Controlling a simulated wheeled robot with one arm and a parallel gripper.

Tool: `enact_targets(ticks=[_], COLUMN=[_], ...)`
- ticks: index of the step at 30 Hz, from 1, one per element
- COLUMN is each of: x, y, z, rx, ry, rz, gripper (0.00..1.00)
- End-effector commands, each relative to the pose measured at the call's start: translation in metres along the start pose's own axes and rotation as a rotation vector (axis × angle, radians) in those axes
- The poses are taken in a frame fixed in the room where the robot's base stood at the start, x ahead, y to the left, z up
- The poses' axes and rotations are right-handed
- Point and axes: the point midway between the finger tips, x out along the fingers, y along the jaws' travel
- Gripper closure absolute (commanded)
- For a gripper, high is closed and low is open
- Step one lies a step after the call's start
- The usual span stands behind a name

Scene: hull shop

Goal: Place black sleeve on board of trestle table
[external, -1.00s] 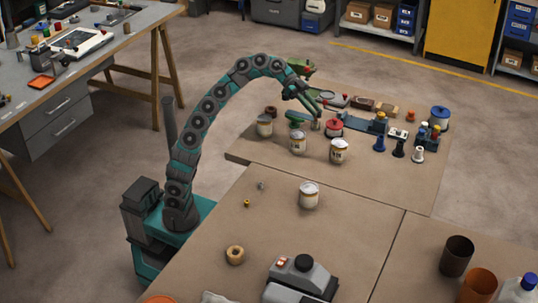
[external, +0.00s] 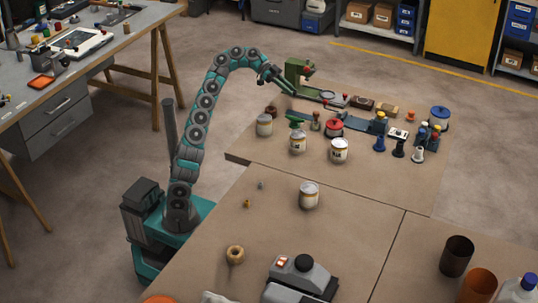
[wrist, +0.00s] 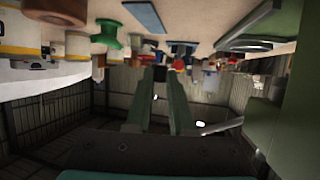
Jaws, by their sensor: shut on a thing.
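My gripper (external: 284,88) is raised above the back left of the brown board (external: 370,185), beside a green machine (external: 298,72). In the wrist view its two green fingers (wrist: 160,82) are close together. A small dark piece (wrist: 160,73) shows between their tips and looks like the black sleeve. It is mostly hidden, and too small to make out in the external view. No surface shows touching it. A black spool-shaped part (external: 398,149) stands on the brown board between a blue one (external: 379,144) and a white one (external: 418,155).
Several cans, such as one by my arm (external: 264,125), and a red-lidded pot (external: 334,128) crowd the back of the board. The nearer brown surface (external: 345,235) has free room around one can (external: 309,195). A grey-topped bench with wooden legs (external: 130,30) stands at far left.

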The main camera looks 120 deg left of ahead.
Motion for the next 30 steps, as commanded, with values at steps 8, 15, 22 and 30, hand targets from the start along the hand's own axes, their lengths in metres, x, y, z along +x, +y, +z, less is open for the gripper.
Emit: enact_targets(ticks=[8, 15, 22, 30], x=[0.01, 0.016, 0.025, 0.026], y=[0.001, 0.002, 0.002, 0.001], z=[0.025, 0.037, 0.059, 0.061], rx=[0.002, 0.001, 0.002, 0.003], ry=[0.001, -0.003, -0.002, -0.002], rz=[0.0, 0.005, 0.004, 0.001], gripper=[1.0, 1.0, 1.0, 1.0])
